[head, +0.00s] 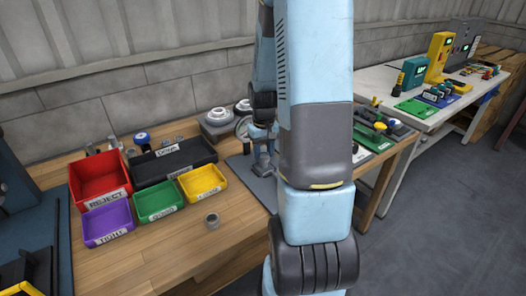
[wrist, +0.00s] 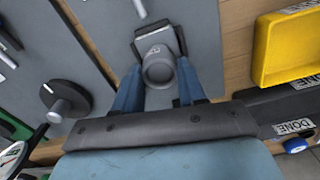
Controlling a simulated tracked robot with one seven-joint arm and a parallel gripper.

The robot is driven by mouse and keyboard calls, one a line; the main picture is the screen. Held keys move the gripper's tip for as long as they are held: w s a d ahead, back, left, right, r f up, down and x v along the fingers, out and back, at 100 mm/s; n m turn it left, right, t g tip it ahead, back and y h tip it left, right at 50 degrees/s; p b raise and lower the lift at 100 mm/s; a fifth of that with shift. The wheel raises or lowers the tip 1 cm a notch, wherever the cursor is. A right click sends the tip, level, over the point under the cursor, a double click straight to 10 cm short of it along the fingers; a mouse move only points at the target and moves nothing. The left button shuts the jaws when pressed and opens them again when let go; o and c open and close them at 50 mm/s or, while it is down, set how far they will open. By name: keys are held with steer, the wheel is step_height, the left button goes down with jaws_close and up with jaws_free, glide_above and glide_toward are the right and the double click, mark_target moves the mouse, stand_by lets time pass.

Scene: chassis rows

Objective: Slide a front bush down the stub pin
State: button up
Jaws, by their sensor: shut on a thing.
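My gripper (wrist: 158,84) points down over a grey mat, its two blue fingers closed on a grey ring-shaped bush (wrist: 155,53) with a small label. The bush's open round end faces the wrist camera. Directly beyond it is a dark-edged square part (wrist: 138,33); I cannot tell whether they touch. A grey pin (wrist: 58,108) on a black round base stands on the mat to the left, apart from the gripper. It may be the stub pin. In the head view my gripper (head: 263,150) is partly hidden behind my arm. Another grey bush (head: 212,219) sits loose on the wooden bench.
Red (head: 98,178), purple (head: 107,222), green (head: 158,202) and yellow (head: 203,183) bins and a black tray (head: 172,160) stand left on the bench. The yellow bin is close right in the wrist view.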

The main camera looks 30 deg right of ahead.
steer(key=o, duration=1.2)
steer(key=shift+r, duration=0.1)
step_height(320, 180, up, 14)
steer(key=shift+f, duration=0.25)
